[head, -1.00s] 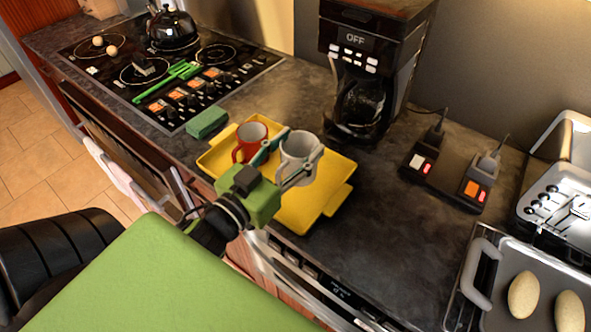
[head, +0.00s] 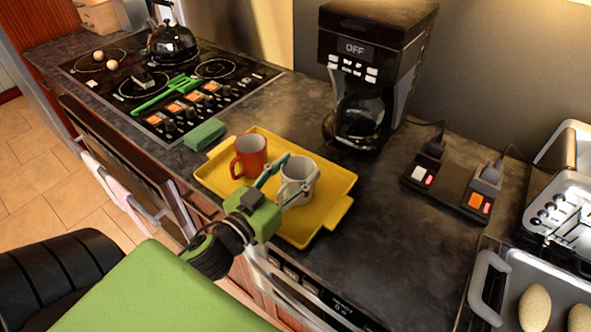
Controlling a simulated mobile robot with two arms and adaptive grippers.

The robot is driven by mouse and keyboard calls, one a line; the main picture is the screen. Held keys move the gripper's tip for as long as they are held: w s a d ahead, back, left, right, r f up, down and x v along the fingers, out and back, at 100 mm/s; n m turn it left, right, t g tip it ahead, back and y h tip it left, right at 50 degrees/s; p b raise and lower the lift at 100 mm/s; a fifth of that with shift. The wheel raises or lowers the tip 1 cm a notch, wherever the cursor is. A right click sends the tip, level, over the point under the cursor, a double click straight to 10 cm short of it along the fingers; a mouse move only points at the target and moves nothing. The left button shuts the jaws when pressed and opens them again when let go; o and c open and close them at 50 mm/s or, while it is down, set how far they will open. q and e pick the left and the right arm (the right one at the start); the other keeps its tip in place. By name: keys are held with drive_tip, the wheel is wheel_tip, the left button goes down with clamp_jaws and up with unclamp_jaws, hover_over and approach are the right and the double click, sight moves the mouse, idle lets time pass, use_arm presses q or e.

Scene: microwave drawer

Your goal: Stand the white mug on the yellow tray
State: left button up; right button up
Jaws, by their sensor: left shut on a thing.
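The white mug (head: 299,184) is upright over the right half of the yellow tray (head: 327,216). I cannot tell whether its base touches the tray floor. My left gripper (head: 301,166) reaches in from the front left, with one finger on each side of the white mug, and is shut on it. The fingers cover part of its near side. My right gripper is not in view.
An orange-red mug (head: 249,157) stands on the tray's left part, close to my left finger. A green sponge (head: 205,134) lies beyond the tray's left edge. A coffee maker (head: 372,75) stands behind. The counter right of the tray (head: 400,235) is clear.

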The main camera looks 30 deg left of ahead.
use_arm(q)
drive_tip(key=o, duration=0.9)
drive_tip(key=shift+f, duration=0.15)
drive_tip(key=o, duration=0.4)
drive_tip(key=shift+s, duration=0.15)
drive_tip(key=shift+s, duration=0.35)
drive_tip(key=s, duration=0.3)
drive_tip(key=s+b, duration=0.1)
drive_tip(key=s, duration=0.2)
drive_tip(key=s+b, duration=0.1)
drive_tip(key=s, duration=0.2)
drive_tip(key=shift+s+a, duration=0.35)
drive_tip(key=shift+s, duration=0.05)
drive_tip(key=shift+s+r+b, duration=0.2)
drive_tip(key=shift+s+b, duration=0.1)
drive_tip(key=shift+s, duration=0.3)
